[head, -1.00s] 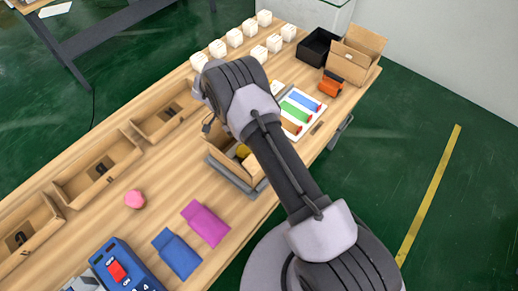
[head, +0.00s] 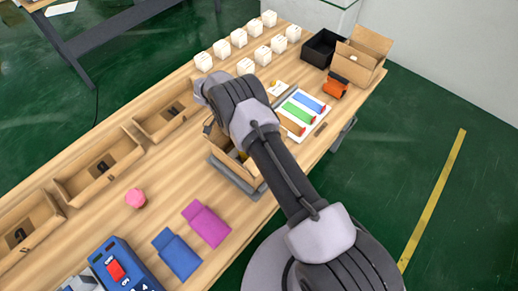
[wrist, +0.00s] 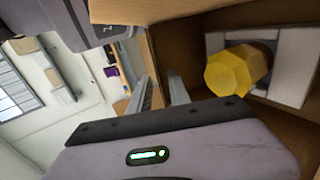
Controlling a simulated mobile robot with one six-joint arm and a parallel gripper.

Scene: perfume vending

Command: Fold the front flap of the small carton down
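The small carton (head: 222,152) stands open on a grey platform (head: 236,178) near the table's front edge, partly hidden by my arm. In the wrist view the carton (wrist: 285,125) holds a yellow faceted cap (wrist: 228,72) set in a white insert (wrist: 292,75). A brown cardboard flap (wrist: 190,10) runs along the top of that view. My gripper (wrist: 162,90) has its two fingers apart, beside the carton's edge, with nothing clearly held between them. In the head view my arm hides most of the gripper, and I cannot tell whether it touches a flap.
Cardboard trays (head: 100,165) line the left side. A pink object (head: 135,198), a purple pouch (head: 206,223) and a blue pouch (head: 177,254) lie in front.

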